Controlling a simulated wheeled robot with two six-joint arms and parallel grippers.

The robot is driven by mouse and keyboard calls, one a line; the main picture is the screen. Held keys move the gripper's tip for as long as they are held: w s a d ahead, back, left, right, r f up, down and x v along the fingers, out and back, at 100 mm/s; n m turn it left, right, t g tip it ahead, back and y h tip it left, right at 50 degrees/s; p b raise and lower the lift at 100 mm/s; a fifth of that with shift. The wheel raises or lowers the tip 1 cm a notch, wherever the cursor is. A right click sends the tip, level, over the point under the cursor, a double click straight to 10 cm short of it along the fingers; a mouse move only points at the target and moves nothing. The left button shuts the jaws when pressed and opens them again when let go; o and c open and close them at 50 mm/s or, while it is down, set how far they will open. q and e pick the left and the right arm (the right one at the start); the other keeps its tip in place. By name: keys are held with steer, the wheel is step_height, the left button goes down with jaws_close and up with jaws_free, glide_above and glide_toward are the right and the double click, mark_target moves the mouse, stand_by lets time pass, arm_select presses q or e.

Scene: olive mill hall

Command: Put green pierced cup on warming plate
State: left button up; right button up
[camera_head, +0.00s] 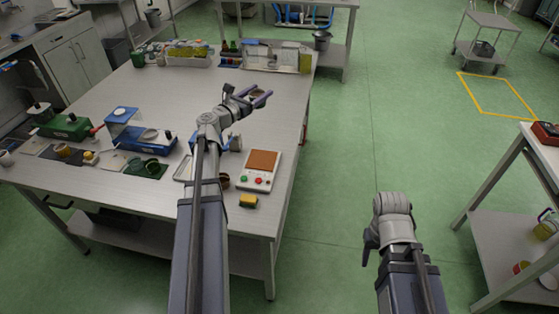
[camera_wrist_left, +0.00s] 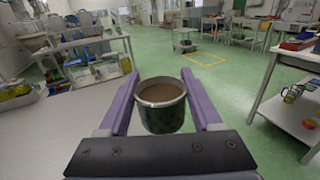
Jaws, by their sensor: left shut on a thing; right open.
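My left gripper (camera_head: 262,97) is shut on the green pierced cup (camera_wrist_left: 162,115), held above the far right part of the table. In the left wrist view the cup is dark green with darker spots on its wall, a pale rim and a brown inside; it sits upright between the purple fingers. In the head view the cup (camera_head: 257,93) is partly hidden by the fingers. The warming plate (camera_head: 262,160), a white unit with a brown top and red and green buttons, stands nearer, its top bare. My right gripper (camera_head: 370,241) is off the table, mostly hidden behind its wrist.
A yellow-green sponge (camera_head: 248,201) lies in front of the warming plate. Dark green cups (camera_head: 150,166) stand on a dark mat left of my arm, near a blue device (camera_head: 150,140). Bottles and trays (camera_head: 275,58) line the far edge. The table's middle (camera_head: 170,90) is clear.

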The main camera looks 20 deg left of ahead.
arm_select(q)
steer(key=shift+w+d, duration=0.1)
steer(key=shift+d, duration=0.2)
steer(key=shift+d+f+b, duration=0.1)
steer(key=shift+f+b, duration=0.2)
step_height(320, 180, down, 14)
steer(key=b, duration=1.4)
steer(key=shift+s+y, duration=0.3)
steer(key=shift+s, duration=0.1)
arm_select(e)
step_height(320, 180, down, 14)
steer(key=shift+d+f, duration=0.25)
steer(key=shift+d, duration=0.05)
arm_select(q)
steer(key=b, duration=0.6)
glide_above(263, 158)
step_height(263, 158, down, 6)
steer(key=shift+f, duration=0.1)
arm_select(e)
step_height(263, 158, down, 6)
arm_select(q)
steer(key=shift+s, duration=0.1)
arm_select(e)
steer(key=shift+w+f, duration=0.1)
steer(key=shift+f, duration=0.05)
